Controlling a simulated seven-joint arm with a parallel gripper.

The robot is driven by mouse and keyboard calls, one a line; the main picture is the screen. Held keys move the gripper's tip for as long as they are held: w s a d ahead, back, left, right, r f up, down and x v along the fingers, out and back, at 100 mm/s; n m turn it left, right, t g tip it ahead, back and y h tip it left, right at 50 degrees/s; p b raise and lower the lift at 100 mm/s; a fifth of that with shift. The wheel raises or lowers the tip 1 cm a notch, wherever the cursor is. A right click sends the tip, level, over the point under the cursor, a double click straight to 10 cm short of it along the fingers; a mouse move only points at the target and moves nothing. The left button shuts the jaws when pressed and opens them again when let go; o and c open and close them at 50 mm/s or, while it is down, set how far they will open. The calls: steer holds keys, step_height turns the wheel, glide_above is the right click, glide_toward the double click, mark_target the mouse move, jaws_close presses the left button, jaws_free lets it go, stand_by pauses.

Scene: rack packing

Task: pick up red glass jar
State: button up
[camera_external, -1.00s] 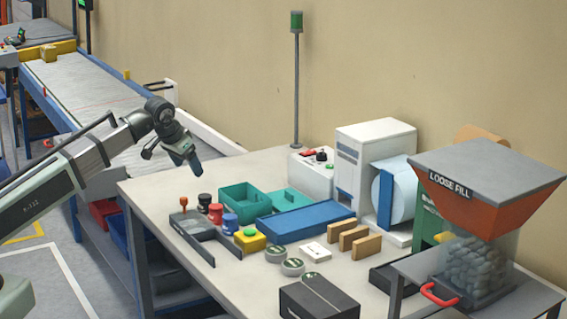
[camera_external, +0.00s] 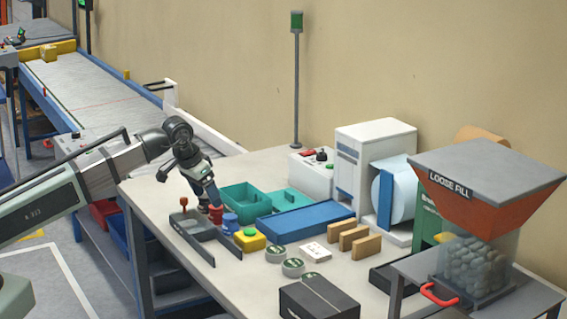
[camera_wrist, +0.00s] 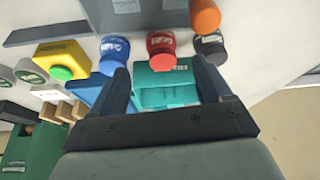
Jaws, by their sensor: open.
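The red jar (camera_external: 216,214) stands upright on the table, its upper part close to my gripper (camera_external: 207,202) in the external view. In the wrist view the red jar (camera_wrist: 160,46) shows just past and between the tips of my open gripper (camera_wrist: 162,75). Nothing is between the fingers; whether they touch the jar I cannot tell. A blue jar (camera_wrist: 114,52) stands on one side of it and a black jar (camera_wrist: 210,48) on the other. The black jar is hidden behind my gripper in the external view.
Teal bins (camera_external: 240,198) and a blue tray (camera_external: 305,223) lie beyond the jars. A yellow box with a green button (camera_external: 250,239) sits near the blue jar.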

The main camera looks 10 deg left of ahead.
mark_target(216, 211)
steer(key=shift+w+x, duration=0.2)
steer(key=shift+x, duration=3.5)
steer(key=shift+r, duration=0.1)
steer(key=c, duration=1.2)
